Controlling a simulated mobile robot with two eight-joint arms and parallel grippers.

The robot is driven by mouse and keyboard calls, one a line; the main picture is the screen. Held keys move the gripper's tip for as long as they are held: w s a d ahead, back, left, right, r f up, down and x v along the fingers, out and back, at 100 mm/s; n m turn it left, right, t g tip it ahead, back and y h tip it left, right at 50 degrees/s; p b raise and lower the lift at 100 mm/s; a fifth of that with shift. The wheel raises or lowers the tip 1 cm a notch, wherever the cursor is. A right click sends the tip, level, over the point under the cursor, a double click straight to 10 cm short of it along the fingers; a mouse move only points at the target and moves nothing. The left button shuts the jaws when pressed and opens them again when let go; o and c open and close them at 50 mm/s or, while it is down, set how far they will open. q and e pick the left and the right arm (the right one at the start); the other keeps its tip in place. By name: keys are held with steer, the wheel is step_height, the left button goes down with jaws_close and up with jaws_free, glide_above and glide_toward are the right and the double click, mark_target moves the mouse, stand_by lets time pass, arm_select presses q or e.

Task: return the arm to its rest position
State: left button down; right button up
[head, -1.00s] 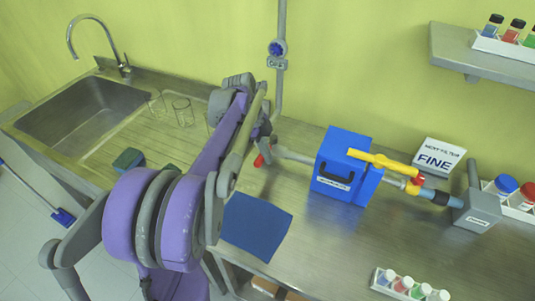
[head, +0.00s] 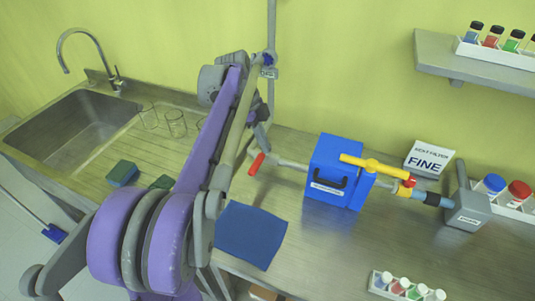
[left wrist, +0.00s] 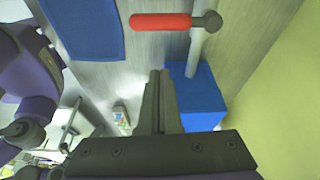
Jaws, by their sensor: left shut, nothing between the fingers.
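My purple and grey left arm rises from the bottom of the head view, and its forearm folds back down over the counter. Its gripper is mostly hidden there behind the arm. In the left wrist view the left gripper (left wrist: 158,100) has its two dark fingers together with nothing between them. A red lever handle (head: 257,163) on a grey pipe is just beyond the hand in the head view. The handle also shows in the left wrist view (left wrist: 160,21), apart from the fingertips. My right gripper is not in view.
A blue box (head: 326,193) with a yellow valve handle (head: 375,167) stands on the pipe line. A blue cloth (head: 250,236) lies at the counter's front. Glass beakers (head: 175,124) stand near the sink (head: 80,125). A vial rack (head: 400,290) sits at the lower right.

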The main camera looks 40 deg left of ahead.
arm_select(q)
steer(key=shift+s+a+r, duration=0.1)
steer(key=shift+s+r, duration=0.05)
steer(key=shift+r, duration=0.15)
stand_by(0.4)
steer(key=s+d+f+n+t+y, duration=0.1)
steer(key=s+d+f+n, duration=0.3)
steer(key=s+d, duration=0.1)
steer(key=s+d+f+n+t+y, duration=0.1)
steer(key=s+d+f+n+t, duration=0.1)
steer(key=s+d+f+n, duration=0.3)
steer(key=s+d+f+n+t+y, duration=0.1)
steer(key=s+d+f+n, duration=0.4)
steer(key=d, duration=0.3)
steer(key=shift+s+f+t, duration=0.1)
steer(key=shift+s+t, duration=0.2)
steer(key=shift+s, duration=0.5)
